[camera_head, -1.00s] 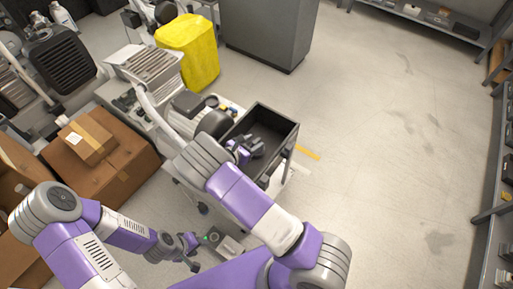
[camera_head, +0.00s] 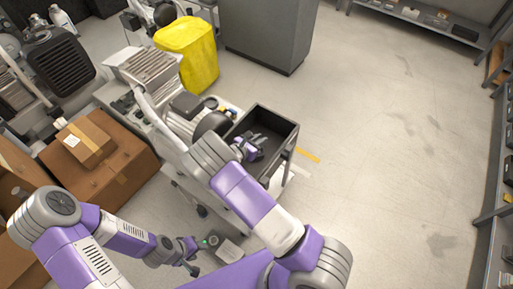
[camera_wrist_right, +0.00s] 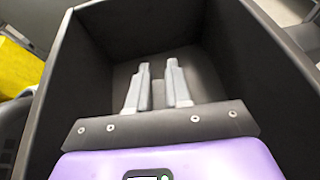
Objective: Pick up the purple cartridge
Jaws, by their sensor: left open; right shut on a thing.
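My right gripper (camera_head: 257,141) is inside the dark open-topped bin (camera_head: 287,124) on the cart. In the right wrist view its two grey fingers (camera_wrist_right: 158,88) are close together with a narrow gap. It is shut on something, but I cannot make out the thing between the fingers. I cannot pick out the purple cartridge in either view; the purple that shows is on my arms and gripper bodies. My left gripper (camera_head: 194,257) is open and low at the bottom of the head view, apart from the bin.
The bin's walls (camera_wrist_right: 77,90) rise around my right gripper. Machinery stands left of the bin. A yellow covered object (camera_head: 188,52) and a grey cabinet (camera_head: 268,30) stand behind. Cardboard boxes (camera_head: 105,170) are at left. Open floor lies to the right, before grey shelving (camera_head: 490,200).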

